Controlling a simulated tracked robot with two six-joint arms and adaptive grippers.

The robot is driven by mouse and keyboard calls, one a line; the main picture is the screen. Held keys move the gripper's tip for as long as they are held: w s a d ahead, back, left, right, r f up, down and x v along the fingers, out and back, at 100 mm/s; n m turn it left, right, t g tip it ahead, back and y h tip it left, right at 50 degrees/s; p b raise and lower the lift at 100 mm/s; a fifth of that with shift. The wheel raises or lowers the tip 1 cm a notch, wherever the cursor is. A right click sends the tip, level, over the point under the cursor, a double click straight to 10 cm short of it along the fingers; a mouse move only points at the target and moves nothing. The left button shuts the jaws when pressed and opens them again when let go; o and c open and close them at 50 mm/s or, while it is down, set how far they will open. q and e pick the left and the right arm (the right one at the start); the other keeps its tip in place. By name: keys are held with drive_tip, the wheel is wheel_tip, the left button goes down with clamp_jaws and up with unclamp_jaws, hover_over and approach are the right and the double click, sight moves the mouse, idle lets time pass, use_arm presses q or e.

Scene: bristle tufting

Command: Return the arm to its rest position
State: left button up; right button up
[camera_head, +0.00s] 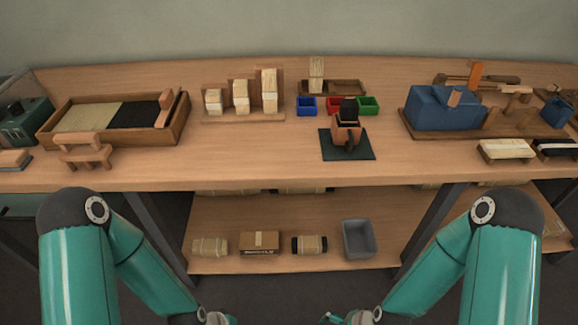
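My two teal arms come in from the bottom left and bottom right, bent at dark elbow joints in front of the table (300,180). Their forearms slope down and inward to the bottom edge of the view. Only small wrist parts show at that edge, left and right of the middle. Both grippers are cut off below the frame, so I cannot see whether they are open or hold anything. Neither arm reaches over the tabletop.
The tabletop holds a wooden tray (180,118), blocks of bristle (241,97), red (333,104), blue and green bins, a dark mat (361,152) with a small device, and a blue machine (438,108). A lower shelf (290,215) holds bundles and a grey bin (358,239). The table's front strip is mostly clear.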

wheel_tip(320, 180, up, 13)
drive_tip(key=n+p, duration=0.5)
drive_tip(key=p, duration=0.8)
drive_tip(key=shift+s+a+r+n, duration=0.2)
drive_tip(key=shift+s+a+n, duration=0.15)
drive_tip(key=shift+n, duration=0.05)
